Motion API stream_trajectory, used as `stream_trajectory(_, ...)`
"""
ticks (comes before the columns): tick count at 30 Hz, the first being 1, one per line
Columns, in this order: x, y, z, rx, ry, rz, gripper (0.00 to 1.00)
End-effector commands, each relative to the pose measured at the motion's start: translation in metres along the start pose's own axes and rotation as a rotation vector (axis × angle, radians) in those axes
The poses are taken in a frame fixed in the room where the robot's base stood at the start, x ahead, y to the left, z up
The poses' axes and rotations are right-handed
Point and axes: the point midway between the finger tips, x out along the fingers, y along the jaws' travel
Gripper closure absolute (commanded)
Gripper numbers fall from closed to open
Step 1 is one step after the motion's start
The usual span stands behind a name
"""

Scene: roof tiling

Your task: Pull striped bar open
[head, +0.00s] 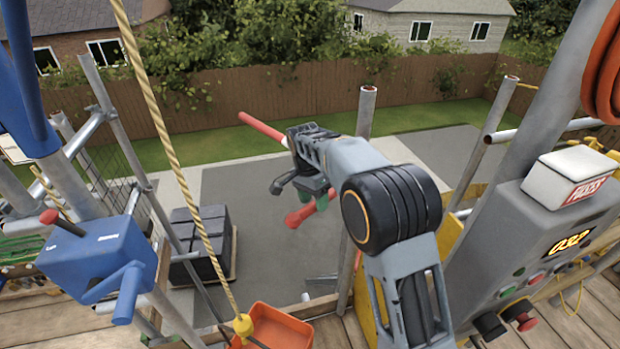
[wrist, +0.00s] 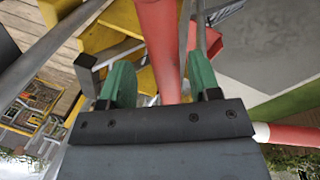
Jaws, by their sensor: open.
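The striped bar (head: 262,128) is red and white. In the head view its red end reaches up and left past my gripper, its middle is hidden behind my gripper, and more red shows below. My gripper (head: 312,196) is open, with green fingers. In the wrist view a red length of the bar (wrist: 158,38) runs down the picture between the two fingers of my gripper (wrist: 160,84), with a gap on either side. Whether either finger touches it I cannot tell. A red and white length (wrist: 290,134) also shows at the lower right.
A grey post (head: 366,112) stands just behind my arm. A control box (head: 550,235) stands at the right. A blue winch (head: 95,258), a rope (head: 165,130) and an orange bucket (head: 272,328) are at the left and front. Dark stacked tiles (head: 203,240) lie on the ground below.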

Motion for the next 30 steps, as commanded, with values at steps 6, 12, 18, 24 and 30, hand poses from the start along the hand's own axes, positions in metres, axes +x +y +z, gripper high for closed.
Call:
stream_trajectory(6,-0.045,-0.001,0.000,0.000,0.002,-0.005,0.43)
stream_trajectory(12,-0.085,0.000,0.000,0.000,0.001,-0.004,0.43)
stream_trajectory(18,-0.110,0.000,0.000,0.000,0.000,-0.002,0.43)
stream_trajectory(24,-0.120,0.000,0.000,0.000,0.000,0.000,0.43)
stream_trajectory(30,-0.121,0.000,0.000,0.000,0.000,0.000,0.43)
